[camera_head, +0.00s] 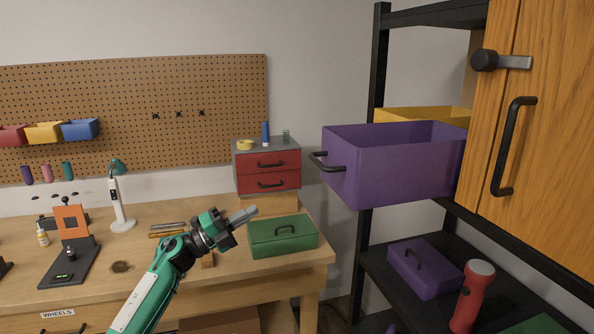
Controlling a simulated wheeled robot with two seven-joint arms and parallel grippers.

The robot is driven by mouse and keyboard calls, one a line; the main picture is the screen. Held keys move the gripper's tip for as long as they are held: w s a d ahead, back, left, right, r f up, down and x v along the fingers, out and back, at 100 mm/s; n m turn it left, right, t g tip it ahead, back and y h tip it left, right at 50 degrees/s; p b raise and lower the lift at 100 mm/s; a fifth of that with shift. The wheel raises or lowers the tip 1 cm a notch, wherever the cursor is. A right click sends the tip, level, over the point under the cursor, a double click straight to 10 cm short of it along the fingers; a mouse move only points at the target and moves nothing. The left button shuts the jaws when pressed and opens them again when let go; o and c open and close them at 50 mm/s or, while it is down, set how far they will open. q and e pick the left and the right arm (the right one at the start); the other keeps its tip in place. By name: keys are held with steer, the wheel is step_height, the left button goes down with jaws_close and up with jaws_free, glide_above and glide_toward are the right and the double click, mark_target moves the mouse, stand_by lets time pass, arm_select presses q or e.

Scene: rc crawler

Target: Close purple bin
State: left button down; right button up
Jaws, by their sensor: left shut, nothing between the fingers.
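The large purple bin (395,172) sticks out from the black shelf at the right, with its black handle (326,162) facing left. It stands well forward of the yellow bin beside it. My left gripper (250,213) is shut and empty. It shows over the workbench, to the left of and lower than the purple bin, and apart from it. My right gripper is not in view.
The wooden cabinet door (535,150) stands close to the purple bin's right side. A yellow bin (425,114) is behind it. Below are a smaller purple box (425,270) and a red flashlight (472,295). A green toolbox (283,237) and red drawers (268,172) stand on the workbench.

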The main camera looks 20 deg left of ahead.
arm_select(q)
steer(key=s+d+r+m+g+h, duration=0.1)
steer(key=s+d+r+m+g, duration=0.15)
steer(key=s+r+m, duration=0.35)
steer(key=s+d+r+m+g+h, duration=0.15)
steer(key=r+m+g, duration=0.25)
steer(key=r, duration=0.5)
steer(key=m+y+b, duration=0.1)
steer(key=m+y, duration=0.5)
steer(key=m, duration=0.1)
glide_toward(315, 161)
steer(key=p+x, duration=0.5)
steer(key=shift+w+d, duration=0.15)
steer(key=shift+w, duration=0.05)
steer(key=shift+w+d+f+p, duration=0.3)
steer(key=shift+w+d+p, duration=0.05)
steer(key=shift+d, duration=0.15)
steer(key=shift+w+d, duration=0.1)
